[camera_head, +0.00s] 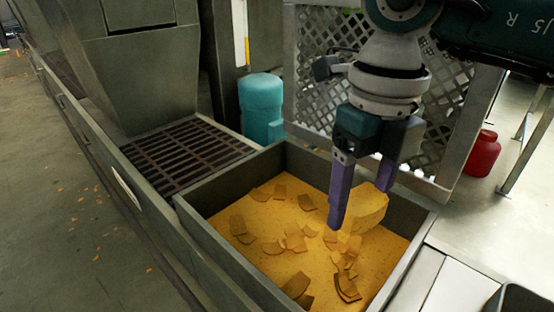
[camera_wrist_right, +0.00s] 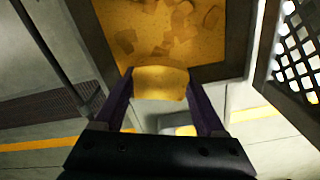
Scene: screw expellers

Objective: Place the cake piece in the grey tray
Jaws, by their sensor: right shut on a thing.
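My right gripper (camera_head: 361,206) is shut on a yellow-brown cake piece (camera_head: 367,208), with its purple fingers on either side of it. In the head view it overlaps the right part of a grey-walled bin of crumbs; the exact height is hard to judge. The wrist view shows the piece (camera_wrist_right: 160,83) between the fingertips, at the near edge of the bin. A dark grey, tray-like container (camera_head: 520,299) is cut off at the bottom right corner of the head view; its inside is mostly out of sight. My left gripper is not in view.
The grey-walled bin (camera_head: 232,258) holds yellow meal and several broken cake pieces (camera_head: 294,240). A slatted grate (camera_head: 185,152) and teal motor (camera_head: 262,105) stand behind it. A perforated guard (camera_head: 455,110) is close to my right arm. A pale surface (camera_head: 455,290) lies right of the bin.

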